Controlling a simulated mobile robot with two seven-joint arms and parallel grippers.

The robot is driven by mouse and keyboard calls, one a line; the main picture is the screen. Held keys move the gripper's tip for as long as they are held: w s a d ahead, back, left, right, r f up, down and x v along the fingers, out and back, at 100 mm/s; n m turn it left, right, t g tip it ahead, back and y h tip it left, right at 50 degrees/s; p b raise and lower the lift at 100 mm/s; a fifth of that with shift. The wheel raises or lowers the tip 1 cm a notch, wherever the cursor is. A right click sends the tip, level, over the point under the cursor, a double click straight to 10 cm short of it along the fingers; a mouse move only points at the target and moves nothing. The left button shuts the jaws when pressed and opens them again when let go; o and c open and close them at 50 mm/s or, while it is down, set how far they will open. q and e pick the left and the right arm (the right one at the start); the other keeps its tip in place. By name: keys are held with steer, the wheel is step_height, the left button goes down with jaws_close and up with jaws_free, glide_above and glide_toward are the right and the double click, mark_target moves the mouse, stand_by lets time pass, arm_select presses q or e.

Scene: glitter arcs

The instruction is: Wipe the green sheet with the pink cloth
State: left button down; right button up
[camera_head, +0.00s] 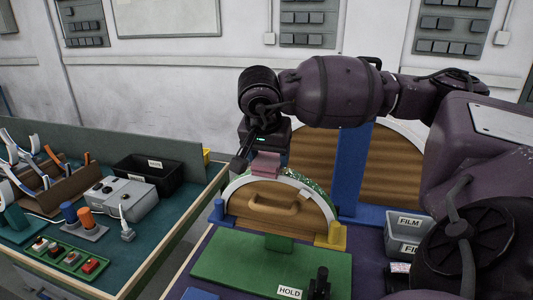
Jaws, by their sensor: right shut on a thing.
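My right gripper (262,150) is shut on the pink cloth (265,166), a small folded pad under its fingers. The cloth is at the top of a wooden arch, seemingly touching its curved rim; exact contact is hard to tell. A glittery green sheet (317,188) follows the arch's curved top, showing most clearly right of the cloth. The gripper and cloth hide part of the rim near the crown. My left gripper is out of view.
The wooden arch (250,203) has a handle and stands on a green base (225,265) with a HOLD label and black knob. A larger wooden arch and blue post (352,170) stand behind. A grey FILM bin (408,225) is right. A cluttered bench lies left.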

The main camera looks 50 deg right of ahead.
mark_target(293, 174)
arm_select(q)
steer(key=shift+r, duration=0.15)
arm_select(e)
steer(key=shift+s+d, duration=0.2)
steer(key=shift+s, duration=0.25)
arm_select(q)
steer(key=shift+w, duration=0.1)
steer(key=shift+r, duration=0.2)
arm_select(e)
steer(key=shift+s+d+f, duration=0.1)
steer(key=shift+s+d, duration=0.15)
steer(key=shift+s, duration=0.25)
steer(key=shift+s, duration=0.1)
arm_select(q)
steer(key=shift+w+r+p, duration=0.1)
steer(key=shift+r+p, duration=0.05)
steer(key=shift+p, duration=0.15)
arm_select(e)
steer(key=shift+s+d+f, duration=0.15)
steer(key=shift+s+d, duration=0.1)
steer(key=shift+s, duration=0.15)
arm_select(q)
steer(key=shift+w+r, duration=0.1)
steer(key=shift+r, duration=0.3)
arm_select(e)
steer(key=shift+s+d, duration=0.3)
steer(key=shift+s, duration=0.3)
arm_select(q)
steer(key=shift+p, duration=0.3)
